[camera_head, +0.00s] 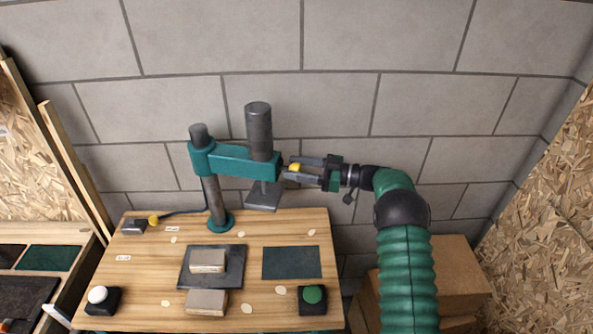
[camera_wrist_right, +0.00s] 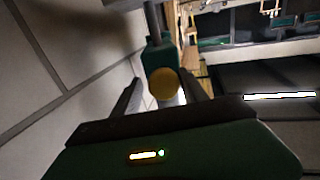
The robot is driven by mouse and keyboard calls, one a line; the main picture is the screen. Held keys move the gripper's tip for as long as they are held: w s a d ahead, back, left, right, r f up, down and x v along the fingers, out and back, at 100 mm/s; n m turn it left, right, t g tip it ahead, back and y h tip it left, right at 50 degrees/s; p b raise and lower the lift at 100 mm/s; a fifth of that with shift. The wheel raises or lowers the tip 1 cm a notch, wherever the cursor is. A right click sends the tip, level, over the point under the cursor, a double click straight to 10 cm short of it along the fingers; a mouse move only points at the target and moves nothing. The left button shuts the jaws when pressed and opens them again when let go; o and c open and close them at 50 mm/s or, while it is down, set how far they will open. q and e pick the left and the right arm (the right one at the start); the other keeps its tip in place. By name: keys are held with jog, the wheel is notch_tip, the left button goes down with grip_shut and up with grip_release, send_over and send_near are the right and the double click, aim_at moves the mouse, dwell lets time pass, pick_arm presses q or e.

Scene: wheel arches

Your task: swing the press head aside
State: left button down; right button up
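The press has a green swing arm (camera_head: 222,159) on a dark upright post (camera_head: 215,196) at the back of the wooden table. The press head (camera_head: 259,130), a dark cylinder, sits at the arm's right end. A flat dark plate (camera_head: 263,196) shows beneath it, over the table's back edge. A yellow knob (camera_head: 294,168) sticks out from the arm's right end. My right gripper (camera_head: 290,169) is open, with its fingers on either side of the knob. In the right wrist view, the round knob (camera_wrist_right: 163,82) lies between the fingers with gaps beside it. My left gripper is not in view.
On the wooden table (camera_head: 150,270) are a dark plate (camera_head: 233,280) bearing a block (camera_head: 207,261), another block (camera_head: 206,302), a green pad (camera_head: 291,263), and white (camera_head: 97,295) and green (camera_head: 313,294) buttons. A block wall (camera_head: 400,100) stands behind; cardboard boxes (camera_head: 452,270) are at right.

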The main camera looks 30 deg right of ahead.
jog(key=shift+o, duration=0.5)
jog(key=shift+w+d+f, duration=0.1)
jog(key=shift+w+f, duration=0.05)
jog(key=shift+f, duration=0.1)
jog(key=shift+s+d, duration=0.2)
jog(key=shift+s, duration=0.2)
jog(key=b+v, duration=0.3)
jog(key=v, duration=1.3)
jog(key=shift+d, duration=0.2)
jog(key=shift+w, duration=0.15)
jog(key=shift+f, duration=0.1)
